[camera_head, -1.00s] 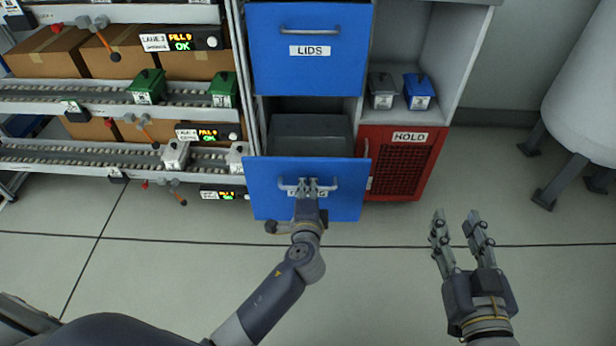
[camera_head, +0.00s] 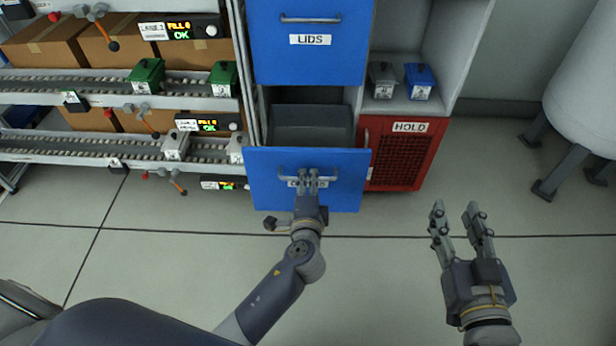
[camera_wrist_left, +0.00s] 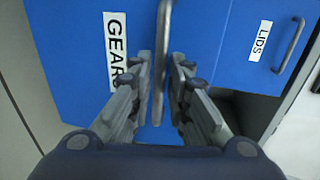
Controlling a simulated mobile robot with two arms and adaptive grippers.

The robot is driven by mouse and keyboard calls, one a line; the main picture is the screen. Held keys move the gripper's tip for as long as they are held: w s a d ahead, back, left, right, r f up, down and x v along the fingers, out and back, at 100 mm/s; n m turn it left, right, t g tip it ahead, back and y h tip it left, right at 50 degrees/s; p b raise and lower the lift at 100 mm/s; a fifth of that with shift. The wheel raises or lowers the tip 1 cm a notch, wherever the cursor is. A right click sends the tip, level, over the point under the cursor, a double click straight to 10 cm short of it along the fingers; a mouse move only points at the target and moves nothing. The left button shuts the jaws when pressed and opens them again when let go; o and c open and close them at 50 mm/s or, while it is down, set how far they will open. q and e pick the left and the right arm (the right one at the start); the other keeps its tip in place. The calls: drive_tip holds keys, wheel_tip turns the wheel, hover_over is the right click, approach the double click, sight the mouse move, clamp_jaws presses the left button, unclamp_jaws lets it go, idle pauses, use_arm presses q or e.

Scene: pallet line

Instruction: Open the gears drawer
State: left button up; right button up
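The gears drawer (camera_head: 262,182) is the lower blue drawer of the cabinet and stands pulled out, with its dark inside showing behind the front. The fingers cover most of the label in the head view. My right gripper (camera_head: 457,212) is open and empty above the floor to the right.
The shut lids drawer (camera_head: 310,62) is above. A red hold cabinet (camera_head: 405,155) stands right of the gears drawer, under a shelf with a grey and a blue bin (camera_head: 419,85). Conveyor lanes (camera_head: 90,147) are at left. The floor in front is clear.

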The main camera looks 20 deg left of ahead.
use_arm(q)
drive_tip(key=v, duration=1)
drive_tip(key=shift+s, duration=0.1)
